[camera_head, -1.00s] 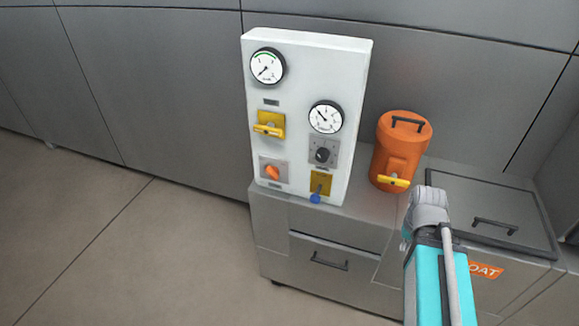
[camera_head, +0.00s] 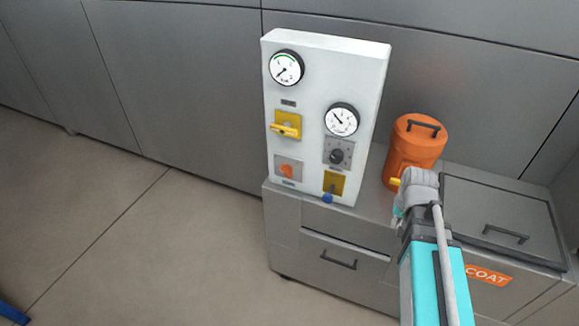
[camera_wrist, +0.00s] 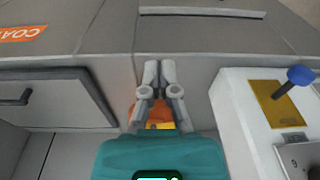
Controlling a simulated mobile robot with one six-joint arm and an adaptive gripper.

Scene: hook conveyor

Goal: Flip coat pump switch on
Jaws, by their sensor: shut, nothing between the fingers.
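A white control panel (camera_head: 316,140) stands upright on the grey cabinet. It carries a yellow switch (camera_head: 286,128) at the left, an orange knob (camera_head: 287,171) below it, a dark knob (camera_head: 337,156) at the right and a blue-tipped lever (camera_head: 328,197) on a yellow plate at the lower right. The labels are too small to read, so I cannot tell which is the coat pump switch. The blue-tipped lever also shows in the wrist view (camera_wrist: 299,76), right of my gripper and apart from it. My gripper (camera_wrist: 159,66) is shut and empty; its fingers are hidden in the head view.
An orange canister (camera_head: 416,142) with a black handle stands right of the panel, partly behind my wrist. A cabinet lid (camera_head: 497,205) and a COAT label (camera_head: 487,275) are farther right. Open floor (camera_head: 150,245) lies left of the cabinet.

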